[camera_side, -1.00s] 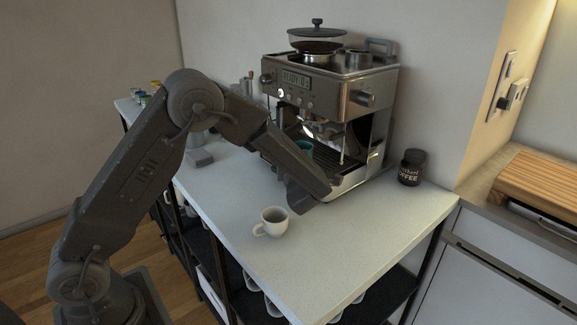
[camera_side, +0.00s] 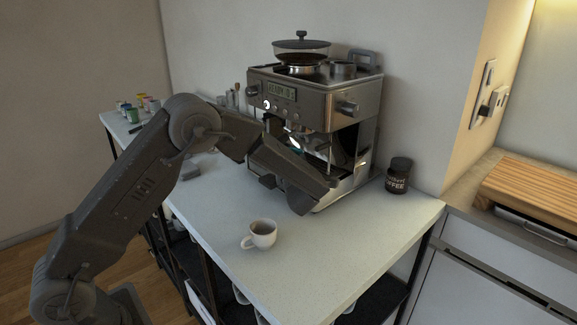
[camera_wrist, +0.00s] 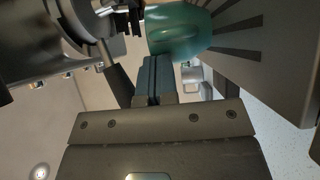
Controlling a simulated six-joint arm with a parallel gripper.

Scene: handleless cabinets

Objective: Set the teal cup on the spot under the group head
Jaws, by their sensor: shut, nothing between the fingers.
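The teal cup (camera_wrist: 180,32) shows at the top of the wrist view, beside the dark slats of the drip tray (camera_wrist: 235,40). Metal parts of the coffee machine are close to it on the left. My gripper (camera_wrist: 153,78) is shut and empty, its blue-grey fingertips just below the cup in that view. I cannot tell whether they touch it. In the side view my arm's end is in front of the coffee machine (camera_side: 310,105) and hides nearly all of the cup, the tray and the fingertips.
A white mug (camera_side: 262,234) stands on the pale counter (camera_side: 300,270) in front of the machine. A dark coffee jar (camera_side: 398,176) stands right of the machine. Small coloured containers (camera_side: 132,113) are at the far left. The counter's front right is clear.

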